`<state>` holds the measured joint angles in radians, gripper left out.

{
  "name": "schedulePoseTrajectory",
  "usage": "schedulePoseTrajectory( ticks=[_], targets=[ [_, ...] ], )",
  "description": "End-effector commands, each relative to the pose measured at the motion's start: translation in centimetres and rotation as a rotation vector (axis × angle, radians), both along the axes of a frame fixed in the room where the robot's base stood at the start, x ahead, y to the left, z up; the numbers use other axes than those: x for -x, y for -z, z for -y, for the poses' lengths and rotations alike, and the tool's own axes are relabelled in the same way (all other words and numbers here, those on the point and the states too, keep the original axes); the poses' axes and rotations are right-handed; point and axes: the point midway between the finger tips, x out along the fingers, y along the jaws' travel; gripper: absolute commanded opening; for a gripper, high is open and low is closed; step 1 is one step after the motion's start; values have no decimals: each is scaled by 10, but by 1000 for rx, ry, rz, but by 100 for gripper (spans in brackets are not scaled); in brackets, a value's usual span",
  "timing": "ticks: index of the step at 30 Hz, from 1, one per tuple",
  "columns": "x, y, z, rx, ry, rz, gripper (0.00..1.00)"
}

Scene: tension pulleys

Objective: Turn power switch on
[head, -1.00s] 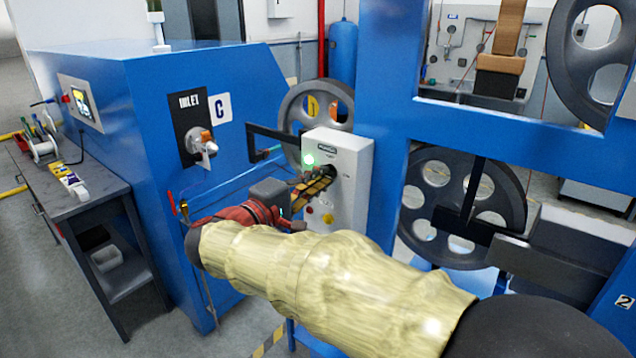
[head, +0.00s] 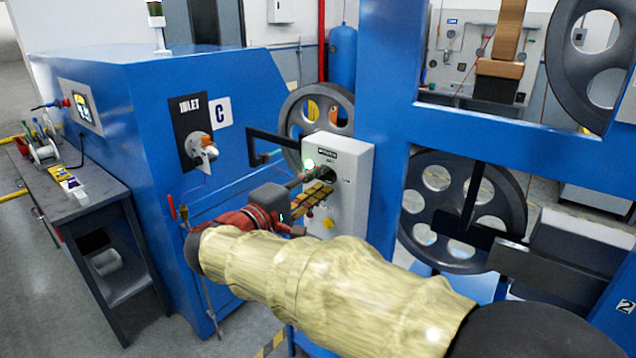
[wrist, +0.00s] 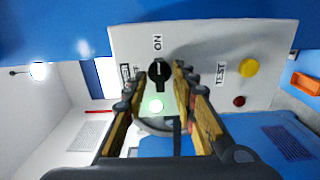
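The power switch is a round black knob (wrist: 158,73) on a light grey control box. A label left of the knob is partly hidden by a finger. A green lamp (wrist: 156,105) is lit on the box and also shows lit in the head view (head: 309,164). My gripper (wrist: 160,77) is open, its fingertips on either side of the knob; contact cannot be told. In the head view my gripper (head: 322,181) is at the box front (head: 351,193).
A yellow button (wrist: 249,67) and a dark red button (wrist: 239,101) sit near the "TEST" label. A blue machine cabinet (head: 240,95) stands left of the box, with a blue frame (head: 391,110) to its right. Spoked pulleys (head: 505,195) are close by.

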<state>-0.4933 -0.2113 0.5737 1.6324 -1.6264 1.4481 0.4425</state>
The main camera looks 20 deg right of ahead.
Motion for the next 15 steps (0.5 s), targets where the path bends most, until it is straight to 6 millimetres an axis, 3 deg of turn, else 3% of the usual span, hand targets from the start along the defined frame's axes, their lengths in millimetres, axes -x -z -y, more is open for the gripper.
schedulePoseTrajectory(
  ticks=[5,15],
  targets=[
    [9,0,-15,-1,-4,-1,27],
    [49,1,-70,0,-5,-1,27]
  ],
)
